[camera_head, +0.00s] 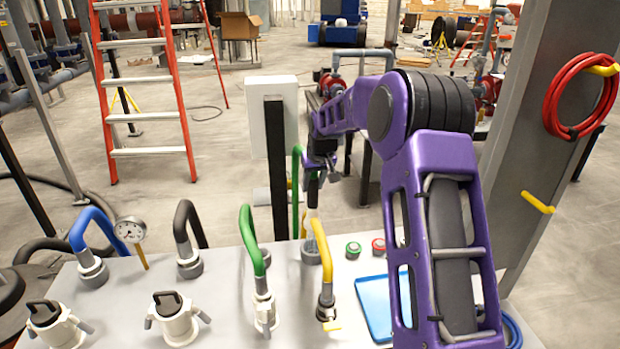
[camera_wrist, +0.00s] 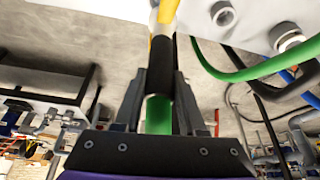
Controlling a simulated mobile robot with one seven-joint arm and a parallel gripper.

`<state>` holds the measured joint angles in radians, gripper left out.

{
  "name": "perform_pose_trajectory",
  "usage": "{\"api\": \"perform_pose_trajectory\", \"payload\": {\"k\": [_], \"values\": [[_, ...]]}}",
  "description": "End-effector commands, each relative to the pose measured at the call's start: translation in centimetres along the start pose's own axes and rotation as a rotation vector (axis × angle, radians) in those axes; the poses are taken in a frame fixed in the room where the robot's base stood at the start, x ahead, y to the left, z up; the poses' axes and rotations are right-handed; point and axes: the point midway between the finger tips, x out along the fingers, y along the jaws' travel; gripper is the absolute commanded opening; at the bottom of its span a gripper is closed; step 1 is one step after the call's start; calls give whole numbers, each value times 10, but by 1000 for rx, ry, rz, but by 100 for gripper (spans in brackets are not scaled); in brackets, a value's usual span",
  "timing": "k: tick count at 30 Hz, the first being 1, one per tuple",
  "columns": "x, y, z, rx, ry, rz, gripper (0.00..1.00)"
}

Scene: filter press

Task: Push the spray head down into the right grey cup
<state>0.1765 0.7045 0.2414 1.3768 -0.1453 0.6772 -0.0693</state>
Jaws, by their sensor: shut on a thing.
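My gripper (camera_head: 318,183) is above the right grey cup (camera_head: 310,257), at the back of the light bench. In the wrist view my gripper (camera_wrist: 160,95) has its two dark fingers shut on the black part of the spray head (camera_wrist: 160,66). Yellow shows beyond the black part, and green shows between the fingers. In the head view the pale lower part of the spray head (camera_head: 312,215) points down, roughly upright, over the right cup. I cannot tell whether its tip is inside the cup. The left grey cup (camera_head: 265,258) is partly hidden behind the green hose (camera_head: 250,240).
A yellow hose (camera_head: 324,260) arches just in front of the right cup. Green and red buttons (camera_head: 353,249) and a blue tray (camera_head: 375,305) lie to the right. Black and blue hoses (camera_head: 90,225) are on the left.

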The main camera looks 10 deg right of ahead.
Motion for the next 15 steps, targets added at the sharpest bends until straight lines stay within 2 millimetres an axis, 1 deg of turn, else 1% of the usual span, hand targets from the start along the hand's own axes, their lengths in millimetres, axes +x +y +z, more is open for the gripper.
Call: {"api": "perform_pose_trajectory", "payload": {"k": [12,15], "values": [[45,0,19,1,0,0,0],[51,0,22,1,1,0,0]]}}
